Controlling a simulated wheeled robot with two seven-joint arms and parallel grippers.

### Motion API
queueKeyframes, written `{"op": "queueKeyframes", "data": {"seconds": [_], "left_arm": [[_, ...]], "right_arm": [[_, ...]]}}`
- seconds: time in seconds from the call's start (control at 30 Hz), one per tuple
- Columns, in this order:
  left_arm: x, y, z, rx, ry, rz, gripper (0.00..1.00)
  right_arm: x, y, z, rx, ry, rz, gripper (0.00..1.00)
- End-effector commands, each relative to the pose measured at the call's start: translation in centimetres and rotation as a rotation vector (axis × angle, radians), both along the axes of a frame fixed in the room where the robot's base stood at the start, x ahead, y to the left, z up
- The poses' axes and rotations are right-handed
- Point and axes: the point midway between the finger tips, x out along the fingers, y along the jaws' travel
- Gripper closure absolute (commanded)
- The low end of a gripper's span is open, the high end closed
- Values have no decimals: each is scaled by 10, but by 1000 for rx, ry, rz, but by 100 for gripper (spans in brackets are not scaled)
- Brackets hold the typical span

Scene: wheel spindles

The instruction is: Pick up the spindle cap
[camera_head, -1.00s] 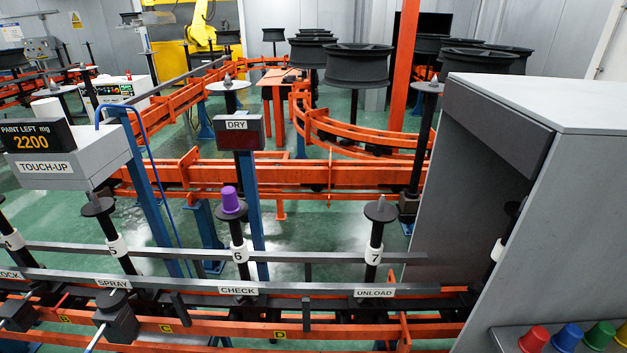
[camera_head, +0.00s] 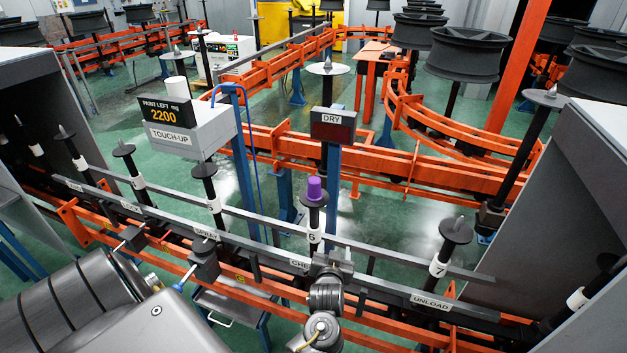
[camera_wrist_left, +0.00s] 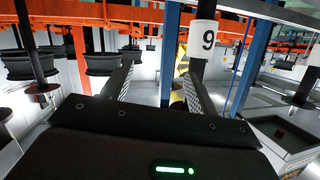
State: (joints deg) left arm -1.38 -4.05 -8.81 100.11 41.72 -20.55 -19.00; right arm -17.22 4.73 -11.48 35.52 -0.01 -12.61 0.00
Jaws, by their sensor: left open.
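The purple spindle cap (camera_head: 314,189) sits upright on top of the spindle numbered 6 (camera_head: 313,236), in the rail behind the CHECK label. My left gripper (camera_head: 332,260) is in front of and below that cap in the head view, over the CHECK label, clearly apart from the cap. In the left wrist view, the two fingers of my left gripper (camera_wrist_left: 157,80) are spread with nothing between them. I cannot make out the purple cap in the wrist view. My right gripper is not in view.
A row of spindles stands along the grey rail (camera_head: 240,217). Spindle 7 (camera_head: 447,245) is to the right, near the grey booth (camera_head: 590,190). The DRY sign (camera_head: 333,125) and TOUCH-UP box (camera_head: 185,137) stand behind the rail. Black wheels (camera_head: 465,53) stand further back.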

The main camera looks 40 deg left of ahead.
Motion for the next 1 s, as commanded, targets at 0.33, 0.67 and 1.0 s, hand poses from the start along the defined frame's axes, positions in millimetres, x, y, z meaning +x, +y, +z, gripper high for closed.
{"op": "queueKeyframes", "data": {"seconds": [0.33, 0.67, 1.0], "left_arm": [[-1, 52, 160, 55, -314, 359, 41], [16, 76, 166, 65, -319, 373, 41], [34, 97, 162, 59, -319, 371, 41]], "right_arm": [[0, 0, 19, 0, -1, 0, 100], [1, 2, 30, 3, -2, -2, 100], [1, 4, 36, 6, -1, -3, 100]]}}
